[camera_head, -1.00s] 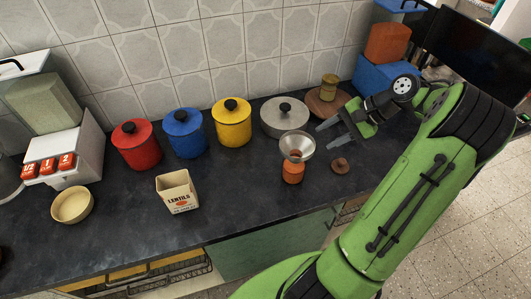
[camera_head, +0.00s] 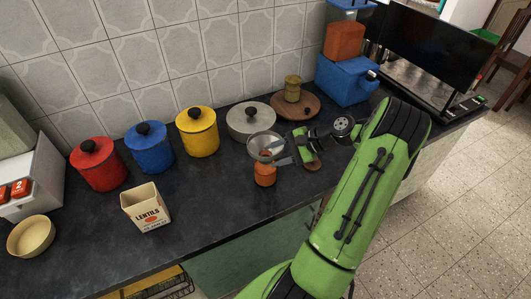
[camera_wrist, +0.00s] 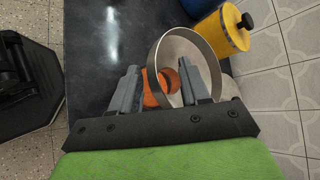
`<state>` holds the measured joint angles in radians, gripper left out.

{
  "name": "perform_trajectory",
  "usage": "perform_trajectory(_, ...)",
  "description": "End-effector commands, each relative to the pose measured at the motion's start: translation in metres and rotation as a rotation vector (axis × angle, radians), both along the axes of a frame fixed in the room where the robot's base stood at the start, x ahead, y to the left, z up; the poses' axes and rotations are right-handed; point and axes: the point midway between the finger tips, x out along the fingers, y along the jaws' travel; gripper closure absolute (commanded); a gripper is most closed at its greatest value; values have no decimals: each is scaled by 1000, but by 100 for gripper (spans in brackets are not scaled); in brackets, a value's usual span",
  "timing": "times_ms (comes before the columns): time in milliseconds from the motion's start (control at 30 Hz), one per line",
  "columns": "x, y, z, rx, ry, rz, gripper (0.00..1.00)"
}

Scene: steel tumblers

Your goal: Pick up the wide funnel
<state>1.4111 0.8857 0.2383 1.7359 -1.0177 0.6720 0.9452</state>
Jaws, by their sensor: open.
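The wide funnel (camera_head: 262,143), a grey metal cone, sits on top of an orange jar (camera_head: 264,174) on the dark counter. In the wrist view the funnel's round rim (camera_wrist: 156,52) shows large, with the orange jar (camera_wrist: 152,90) beside and below it. My gripper (camera_head: 284,152) is open, coming from the right with its fingertips at the funnel. In the wrist view my gripper (camera_wrist: 160,80) has one finger left of the jar and the other overlapping the funnel's rim. I cannot tell whether either finger touches the funnel.
A grey lidded pot (camera_head: 249,121) stands close behind the funnel. A yellow canister (camera_head: 198,135), a blue canister (camera_head: 150,150) and a lentils box (camera_head: 147,208) are to the left. A small brown lid (camera_head: 313,165) lies by my gripper. The front counter is clear.

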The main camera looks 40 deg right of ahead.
Motion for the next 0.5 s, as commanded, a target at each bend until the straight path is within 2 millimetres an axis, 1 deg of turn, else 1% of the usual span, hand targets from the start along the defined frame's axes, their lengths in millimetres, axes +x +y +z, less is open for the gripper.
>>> perform_trajectory(33,6,6,-8,2,0,4,54)
perform_trajectory(100,12,11,-12,1,0,2,54)
perform_trajectory(333,14,12,-13,-1,0,-1,54)
perform_trajectory(367,14,12,-13,0,0,0,56)
perform_trajectory(500,14,12,-13,-1,-1,1,77)
